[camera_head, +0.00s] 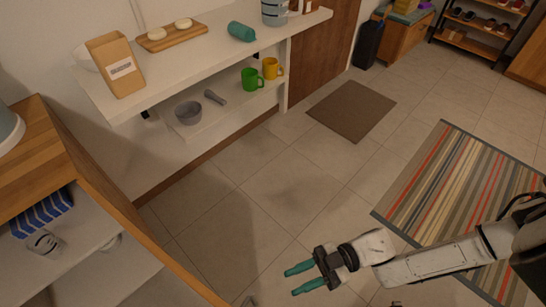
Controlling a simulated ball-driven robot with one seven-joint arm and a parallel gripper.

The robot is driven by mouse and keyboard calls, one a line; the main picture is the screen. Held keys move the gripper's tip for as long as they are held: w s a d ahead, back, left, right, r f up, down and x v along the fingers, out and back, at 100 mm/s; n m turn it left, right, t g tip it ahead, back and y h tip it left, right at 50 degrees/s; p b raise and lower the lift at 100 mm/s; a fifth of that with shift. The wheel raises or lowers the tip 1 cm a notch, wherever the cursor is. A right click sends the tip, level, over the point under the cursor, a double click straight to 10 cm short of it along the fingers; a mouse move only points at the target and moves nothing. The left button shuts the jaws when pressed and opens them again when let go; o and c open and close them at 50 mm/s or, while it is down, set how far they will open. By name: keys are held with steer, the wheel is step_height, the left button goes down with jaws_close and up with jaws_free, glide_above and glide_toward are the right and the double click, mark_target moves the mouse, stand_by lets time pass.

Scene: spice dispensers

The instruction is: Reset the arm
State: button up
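My arm (440,261) reaches in from the right edge of the head view, over the tiled floor and the edge of the striped rug. My gripper (304,278) is at the bottom centre, pointing left. Its two teal fingers are apart, with bare floor visible between them. It holds nothing and touches nothing that I can see.
A white shelf unit (190,58) holds a paper bag (116,66), a wooden board, a teal bottle lying down (241,32), mugs and a grey bowl. A wooden cabinet (70,160) stands at left. Floor between is clear, with a brown mat (351,110) and striped rug (470,185).

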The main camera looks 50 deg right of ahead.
steer(key=shift+w, duration=0.1)
steer(key=w+d+f+m+h+p, duration=0.2)
steer(key=w+m+h+p, duration=0.3)
steer(key=w+m+h, duration=0.6)
steer(key=s+d+r+m+g+h+p, duration=0.1)
steer(key=s+d+r+g+h+p, duration=0.2)
steer(key=s+r+g, duration=0.5)
step_height(320, 180, up, 2)
steer(key=shift+s+d+r+g+h+p, duration=0.3)
steer(key=shift+s+d+h, duration=0.5)
steer(key=shift+d, duration=0.35)
